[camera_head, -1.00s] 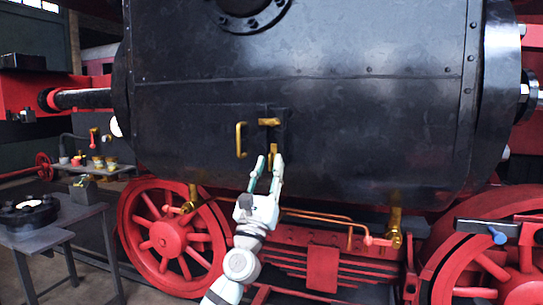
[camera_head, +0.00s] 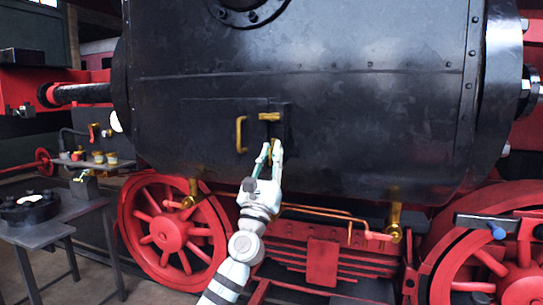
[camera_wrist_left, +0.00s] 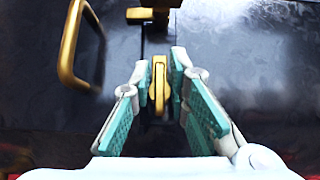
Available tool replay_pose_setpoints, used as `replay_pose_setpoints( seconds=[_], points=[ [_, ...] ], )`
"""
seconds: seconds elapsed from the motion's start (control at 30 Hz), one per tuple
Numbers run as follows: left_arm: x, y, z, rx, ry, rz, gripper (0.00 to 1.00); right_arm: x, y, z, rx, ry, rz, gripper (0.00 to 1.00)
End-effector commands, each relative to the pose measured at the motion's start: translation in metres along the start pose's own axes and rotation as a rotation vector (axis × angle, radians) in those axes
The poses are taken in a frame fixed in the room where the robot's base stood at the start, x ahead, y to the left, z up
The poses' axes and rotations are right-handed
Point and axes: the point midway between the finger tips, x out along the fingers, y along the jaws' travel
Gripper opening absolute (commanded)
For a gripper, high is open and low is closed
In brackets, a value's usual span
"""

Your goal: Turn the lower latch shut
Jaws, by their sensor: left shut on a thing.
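The lower latch (camera_wrist_left: 159,85) is a small brass bar standing upright on the black boiler casing; in the head view it is mostly hidden between my fingertips. My left gripper (camera_head: 270,150) comes up from below and is shut on it. In the left wrist view the teal-padded fingers of the gripper (camera_wrist_left: 160,75) stand on both sides of the latch. The upper latch (camera_head: 269,116) is brass and lies horizontal just above; it also shows in the left wrist view (camera_wrist_left: 147,16). My right gripper is not in view.
A brass handle (camera_head: 240,135) stands out on the small door, left of the latches. Brass valves (camera_head: 394,220) and a copper pipe (camera_head: 325,212) sit under the casing, above red wheels (camera_head: 172,232). A dark table (camera_head: 40,232) stands at the left.

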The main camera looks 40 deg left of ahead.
Motion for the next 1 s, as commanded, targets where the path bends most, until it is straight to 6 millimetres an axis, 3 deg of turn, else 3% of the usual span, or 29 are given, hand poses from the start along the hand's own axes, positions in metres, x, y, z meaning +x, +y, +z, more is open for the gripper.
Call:
replay_pose_setpoints(
  seconds=[0.37,1.0],
  points=[
    [0.000,0.000,0.000,-0.136,0.002,0.135,0.00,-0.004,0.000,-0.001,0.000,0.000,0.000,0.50],
    [0.000,0.002,-0.001,-0.558,0.004,0.560,0.00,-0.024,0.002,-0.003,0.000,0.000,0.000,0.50]
  ],
)
